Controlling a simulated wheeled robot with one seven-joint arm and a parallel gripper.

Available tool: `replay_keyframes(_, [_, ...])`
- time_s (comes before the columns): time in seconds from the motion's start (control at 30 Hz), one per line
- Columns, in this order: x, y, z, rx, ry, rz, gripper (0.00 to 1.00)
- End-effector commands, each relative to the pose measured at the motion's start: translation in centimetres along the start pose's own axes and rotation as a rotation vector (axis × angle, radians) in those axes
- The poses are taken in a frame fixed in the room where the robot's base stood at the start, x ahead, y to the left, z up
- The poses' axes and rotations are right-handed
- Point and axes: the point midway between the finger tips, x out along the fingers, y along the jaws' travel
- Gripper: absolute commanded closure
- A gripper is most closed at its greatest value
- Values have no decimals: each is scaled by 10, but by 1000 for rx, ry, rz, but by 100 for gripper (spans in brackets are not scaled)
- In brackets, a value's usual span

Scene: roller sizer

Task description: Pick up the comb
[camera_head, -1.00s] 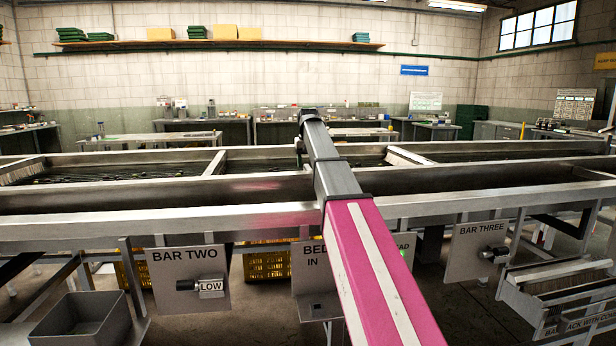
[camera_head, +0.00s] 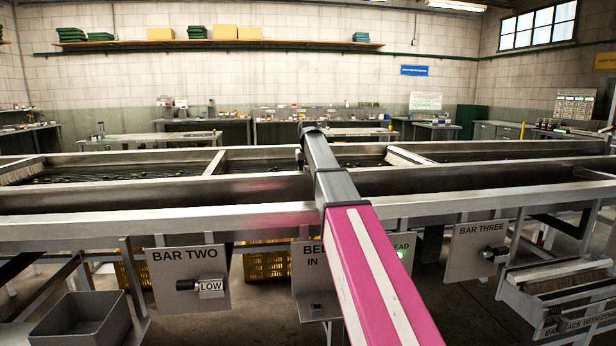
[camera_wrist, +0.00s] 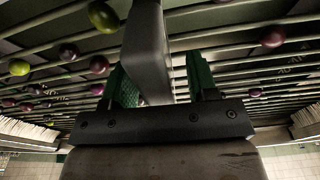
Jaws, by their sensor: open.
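My gripper (camera_wrist: 160,85) shows in the wrist view with its two green-padded fingers apart. A smooth grey upright piece (camera_wrist: 148,50) stands between the fingers, from the top of the view down towards the palm. I cannot tell whether it is the comb or a part of the machine, nor whether the fingers touch it. In the head view my arm reaches over the front rail of the sizer, and the gripper is hidden at its far end. No comb can be made out for certain in either view.
Metal rollers with dark and green fruit (camera_wrist: 102,16) lie around the gripper. Bristled bars stand at the left (camera_wrist: 28,132) and right (camera_wrist: 305,122). In the head view, the front rail (camera_head: 150,226) runs under my arm, and a rack (camera_head: 560,285) stands low at the right.

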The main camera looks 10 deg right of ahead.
Motion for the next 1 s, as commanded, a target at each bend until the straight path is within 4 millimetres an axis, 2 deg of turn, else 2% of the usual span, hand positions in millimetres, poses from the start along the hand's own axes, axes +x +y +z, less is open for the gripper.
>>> replay_keyframes(0.37, [2,0,0,0,0,0,47])
replay_keyframes(0.4, [2,0,0,0,0,0,53])
replay_keyframes(0.53, [2,0,0,0,0,0,96])
replay_keyframes(0.57, [2,0,0,0,0,0,100])
replay_keyframes(1.0, [-4,0,-1,0,1,0,100])
